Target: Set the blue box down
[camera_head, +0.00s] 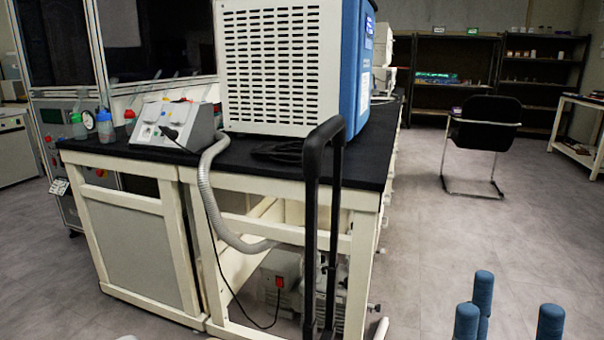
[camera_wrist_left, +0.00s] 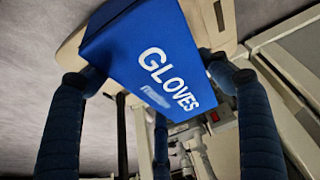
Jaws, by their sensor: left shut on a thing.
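The blue box (camera_wrist_left: 120,50), lettered "GLOVES" in white, fills the upper middle of the left wrist view. My left gripper (camera_wrist_left: 152,82) is shut on it, with dark blue padded fingers at its left and right sides and a third finger partly hidden below it. The box and left gripper do not show in the head view. My right gripper (camera_head: 508,312) shows at the lower right of the head view as three blue fingertips pointing up. They stand apart with nothing between them.
A black-topped bench (camera_head: 240,160) carries a large white and blue machine (camera_head: 290,70) and a small control box (camera_head: 175,122). A black upright handle (camera_head: 312,220) stands before the bench. A black chair (camera_head: 483,125) and shelves (camera_head: 530,90) stand behind; the floor (camera_head: 430,250) at right is clear.

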